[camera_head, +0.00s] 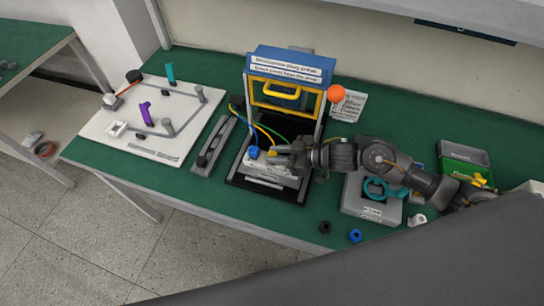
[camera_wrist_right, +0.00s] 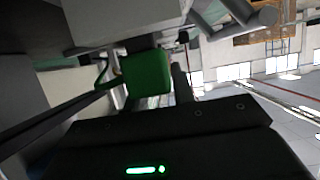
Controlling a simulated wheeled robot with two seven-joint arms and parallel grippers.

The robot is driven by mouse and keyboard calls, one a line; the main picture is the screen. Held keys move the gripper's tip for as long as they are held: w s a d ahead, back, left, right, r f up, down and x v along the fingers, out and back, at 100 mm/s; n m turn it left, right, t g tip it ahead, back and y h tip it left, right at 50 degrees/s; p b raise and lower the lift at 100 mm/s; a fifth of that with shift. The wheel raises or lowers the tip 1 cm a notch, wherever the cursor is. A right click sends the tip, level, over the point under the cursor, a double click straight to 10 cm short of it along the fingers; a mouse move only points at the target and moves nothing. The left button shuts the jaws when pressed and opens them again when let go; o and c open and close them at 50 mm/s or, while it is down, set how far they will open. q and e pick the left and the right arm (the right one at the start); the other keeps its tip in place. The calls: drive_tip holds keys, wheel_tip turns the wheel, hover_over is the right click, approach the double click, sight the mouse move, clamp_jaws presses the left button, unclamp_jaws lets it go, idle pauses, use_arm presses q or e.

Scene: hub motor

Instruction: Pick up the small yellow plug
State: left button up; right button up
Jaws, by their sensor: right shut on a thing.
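The small yellow plug (camera_head: 271,150) sits on the white block of the motor fixture, beside a blue plug (camera_head: 253,152). A yellow cable runs to it. My right gripper (camera_head: 292,154) is just right of the yellow plug, low over the white block. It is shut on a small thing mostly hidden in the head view. A green cable also runs toward the gripper in the head view. My left gripper is not in view.
The blue-topped stand (camera_head: 290,62) with a yellow handle rises behind the fixture, with an orange ball (camera_head: 336,93) at its right. A white board (camera_head: 150,118) with pegs lies left. A grey box (camera_head: 372,204) stands under my right arm. Small black and blue rings (camera_head: 355,236) lie in front.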

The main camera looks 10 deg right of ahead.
drive_tip(key=shift+r, duration=0.1)
drive_tip(key=shift+r+b, duration=0.3)
drive_tip(key=shift+r, duration=0.3)
drive_tip(key=s+a+r+p, duration=0.3)
drive_tip(key=s+a+r, duration=0.2)
drive_tip(key=s+r, duration=0.6)
drive_tip(key=shift+s+a+r, duration=0.2)
drive_tip(key=shift+s+r, duration=0.15)
drive_tip(key=shift+s, duration=0.65)
drive_tip(key=shift+f, duration=0.1)
